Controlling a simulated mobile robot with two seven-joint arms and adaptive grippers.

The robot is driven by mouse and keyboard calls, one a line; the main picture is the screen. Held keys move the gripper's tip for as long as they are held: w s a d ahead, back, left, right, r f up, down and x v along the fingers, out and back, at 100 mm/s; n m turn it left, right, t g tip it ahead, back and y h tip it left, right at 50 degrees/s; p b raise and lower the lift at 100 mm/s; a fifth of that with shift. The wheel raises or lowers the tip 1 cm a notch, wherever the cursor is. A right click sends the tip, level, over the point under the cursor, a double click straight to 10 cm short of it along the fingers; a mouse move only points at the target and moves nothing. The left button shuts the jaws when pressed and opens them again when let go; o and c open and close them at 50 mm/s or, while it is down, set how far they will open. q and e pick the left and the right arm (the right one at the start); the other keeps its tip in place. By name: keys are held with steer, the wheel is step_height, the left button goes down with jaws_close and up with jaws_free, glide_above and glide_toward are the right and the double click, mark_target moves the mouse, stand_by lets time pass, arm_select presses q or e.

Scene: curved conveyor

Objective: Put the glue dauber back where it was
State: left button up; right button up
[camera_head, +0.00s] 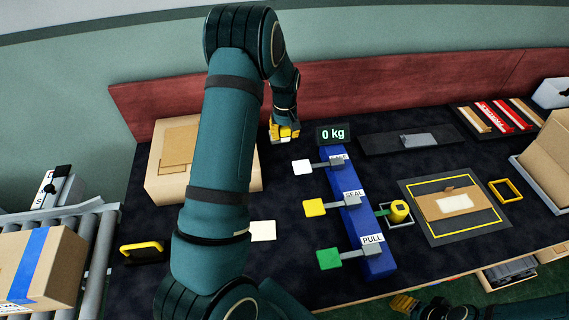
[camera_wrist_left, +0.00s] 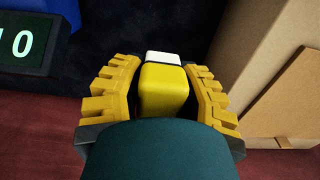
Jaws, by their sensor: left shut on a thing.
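The glue dauber (camera_wrist_left: 165,88), seemingly the yellow body with a white end in the left wrist view, sits between the yellow fingers of my left gripper (camera_wrist_left: 165,92). In the head view my left gripper (camera_head: 285,133) is shut on it at the back of the table, between the cardboard box and the scale display; little of the dauber shows there. My right gripper (camera_head: 403,303) shows only in part at the bottom edge, and its opening is unclear. An empty yellow square outline (camera_head: 491,185) lies right of the dark mat.
A blue bar (camera_head: 375,262) carries levers with white, yellow and green paddles. The mat (camera_head: 437,237) holds a flat carton. A conveyor with a box is at left.

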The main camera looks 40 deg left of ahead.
mark_target(284, 161)
arm_select(q)
steer(key=shift+f, duration=0.85)
step_height(284, 161, down, 9)
steer(key=shift+f+b, duration=0.15)
steer(key=shift+b, duration=0.85)
steer(key=shift+f, duration=0.15)
steer(key=o, duration=1)
